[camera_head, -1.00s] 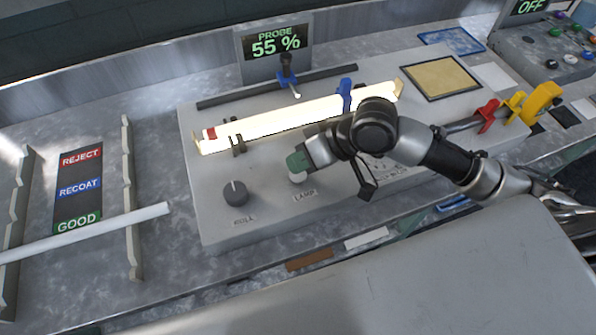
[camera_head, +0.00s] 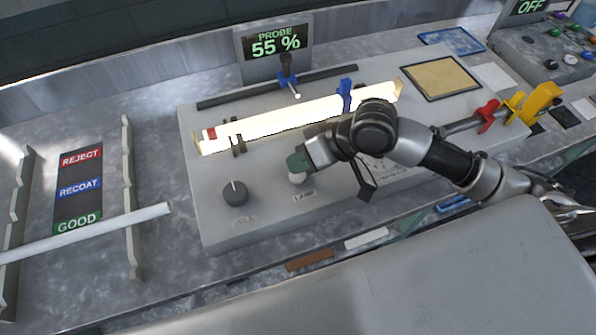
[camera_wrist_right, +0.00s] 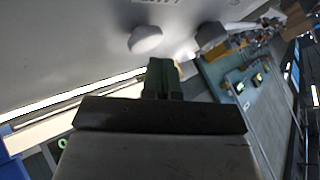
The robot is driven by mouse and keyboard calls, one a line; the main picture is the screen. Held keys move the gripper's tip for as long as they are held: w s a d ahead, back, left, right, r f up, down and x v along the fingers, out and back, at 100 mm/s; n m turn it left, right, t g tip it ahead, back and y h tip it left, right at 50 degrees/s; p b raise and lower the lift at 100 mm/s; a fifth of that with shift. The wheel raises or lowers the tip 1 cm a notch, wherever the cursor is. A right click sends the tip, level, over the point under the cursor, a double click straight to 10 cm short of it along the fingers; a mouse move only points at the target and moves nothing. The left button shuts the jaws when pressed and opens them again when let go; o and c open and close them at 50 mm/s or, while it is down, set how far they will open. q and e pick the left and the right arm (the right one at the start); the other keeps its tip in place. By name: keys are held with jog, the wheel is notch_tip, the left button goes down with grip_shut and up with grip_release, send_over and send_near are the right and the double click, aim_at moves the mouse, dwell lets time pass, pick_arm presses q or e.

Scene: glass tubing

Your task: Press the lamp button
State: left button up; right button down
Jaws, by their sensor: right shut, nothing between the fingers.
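The lamp button (camera_head: 297,179) is a pale round knob on the grey console, just behind a small label (camera_head: 304,196). My right gripper (camera_head: 297,162) has its green-tipped fingers shut and empty. In the head view they appear right at the far side of the button, partly covering it. In the right wrist view the white button (camera_wrist_right: 145,39) stands clear of the shut fingers (camera_wrist_right: 163,75), with a visible gap between them in that picture. I cannot tell whether they touch. My left gripper is not in view.
A dark dial (camera_head: 235,193) sits left of the button. Behind it a long bright trough (camera_head: 290,119) crosses the console (camera_head: 275,225). The probe display (camera_head: 275,42) reads 55 %. A white tube (camera_head: 90,231) lies at the left by the sorting labels.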

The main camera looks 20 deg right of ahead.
jog(key=shift+f, duration=0.65)
dwell(0.3)
jog(key=shift+r+p, duration=0.75)
jog(key=shift+p, duration=0.4)
notch_tip(320, 180, up, 6)
jog(key=p, duration=0.7)
jog(key=shift+d, duration=0.1)
